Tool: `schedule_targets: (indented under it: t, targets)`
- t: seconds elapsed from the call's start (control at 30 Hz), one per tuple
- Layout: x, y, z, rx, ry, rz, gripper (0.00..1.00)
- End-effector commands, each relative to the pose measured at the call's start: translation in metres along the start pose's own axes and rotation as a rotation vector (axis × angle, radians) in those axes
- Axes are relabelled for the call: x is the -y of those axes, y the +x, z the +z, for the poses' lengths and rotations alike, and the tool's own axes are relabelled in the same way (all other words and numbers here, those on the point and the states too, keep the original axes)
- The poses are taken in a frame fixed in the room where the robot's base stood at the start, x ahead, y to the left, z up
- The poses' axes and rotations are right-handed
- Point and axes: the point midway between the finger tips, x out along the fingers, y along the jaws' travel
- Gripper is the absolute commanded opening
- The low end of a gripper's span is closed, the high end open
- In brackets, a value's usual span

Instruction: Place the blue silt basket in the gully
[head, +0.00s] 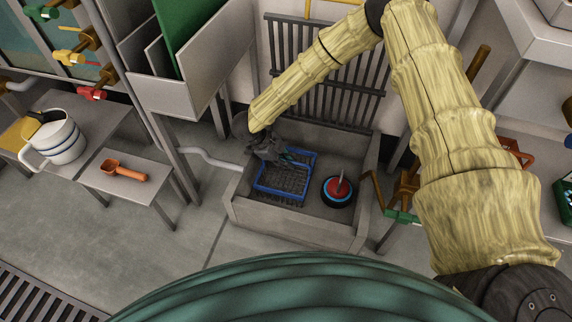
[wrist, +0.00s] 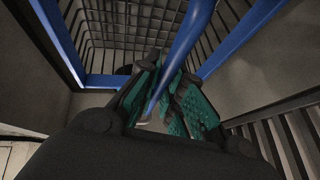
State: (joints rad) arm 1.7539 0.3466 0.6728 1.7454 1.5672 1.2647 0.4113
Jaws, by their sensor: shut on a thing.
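The blue silt basket (head: 311,174) has a blue rim, a dark mesh inside and a blue handle. It is inside the grey stone gully (head: 295,228), on its left side. My gripper (head: 284,155) is at the basket's back edge. In the wrist view my gripper (wrist: 168,108) is shut on the blue handle (wrist: 190,45) between its green pads, with the basket's mesh (wrist: 135,22) beyond. I cannot tell whether the basket's underside touches the gully floor.
A round red and black object with a blue ring (head: 337,191) sits in the gully, right of the basket. A dark bar grate (head: 335,75) stands behind.

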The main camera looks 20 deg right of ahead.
Motion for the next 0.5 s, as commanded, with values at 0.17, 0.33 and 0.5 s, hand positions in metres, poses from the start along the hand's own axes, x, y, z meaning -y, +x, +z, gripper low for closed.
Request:
schedule_targets:
  t: [0.17, 0.33, 0.5]
  targets:
    - [0.0001, 0.0013, 0.0015, 0.001, 0.001, -0.001, 0.0]
    - [-0.0001, 0.0017, 0.0015, 0.001, 0.001, -0.001, 0.0]
    - [-0.0008, 0.0038, 0.0024, 0.0, 0.001, 0.0, 0.25]
